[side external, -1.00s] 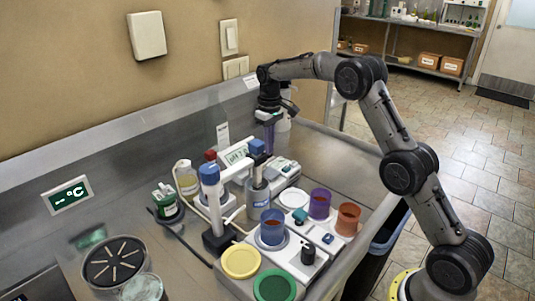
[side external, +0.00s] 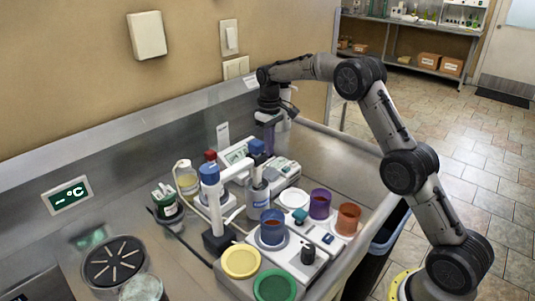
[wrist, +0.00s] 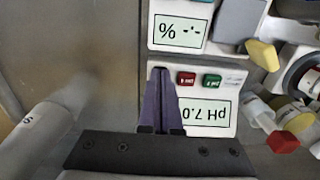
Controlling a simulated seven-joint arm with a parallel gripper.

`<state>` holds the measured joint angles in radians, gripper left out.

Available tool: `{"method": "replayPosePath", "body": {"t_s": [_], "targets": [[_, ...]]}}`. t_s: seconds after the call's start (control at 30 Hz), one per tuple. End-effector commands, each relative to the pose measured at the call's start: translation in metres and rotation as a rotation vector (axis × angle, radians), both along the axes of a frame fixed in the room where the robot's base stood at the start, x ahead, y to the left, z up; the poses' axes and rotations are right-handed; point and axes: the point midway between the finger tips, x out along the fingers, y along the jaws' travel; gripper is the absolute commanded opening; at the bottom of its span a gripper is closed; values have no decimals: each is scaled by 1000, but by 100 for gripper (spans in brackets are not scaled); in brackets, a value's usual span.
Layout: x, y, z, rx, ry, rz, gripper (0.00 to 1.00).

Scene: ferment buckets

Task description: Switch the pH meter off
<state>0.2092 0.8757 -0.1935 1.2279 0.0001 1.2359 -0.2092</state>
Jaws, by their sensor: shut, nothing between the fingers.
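The pH meter (wrist: 214,97) is a white box whose display (wrist: 205,113) reads "pH 7.0", upside down in the wrist view. A red button (wrist: 186,78) and a green button (wrist: 211,81) sit in a row beside the display. My gripper (wrist: 160,72) has purple fingers, shut and empty. In the wrist view its tips are just left of the red button, over the meter's left end; I cannot tell whether they touch it. In the side view my gripper (side external: 269,148) points down at the back of the bench, its tips partly hidden.
A second white meter (wrist: 180,27) showing "-.- %" stands beside the pH meter.

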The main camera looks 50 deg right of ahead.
Motion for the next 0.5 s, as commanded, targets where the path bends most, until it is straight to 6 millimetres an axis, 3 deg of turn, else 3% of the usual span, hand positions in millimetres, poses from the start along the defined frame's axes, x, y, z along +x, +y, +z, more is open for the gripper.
{"method": "replayPosePath", "body": {"t_s": [0.5], "targets": [[1,0,41,-1,-6,0,0]]}}
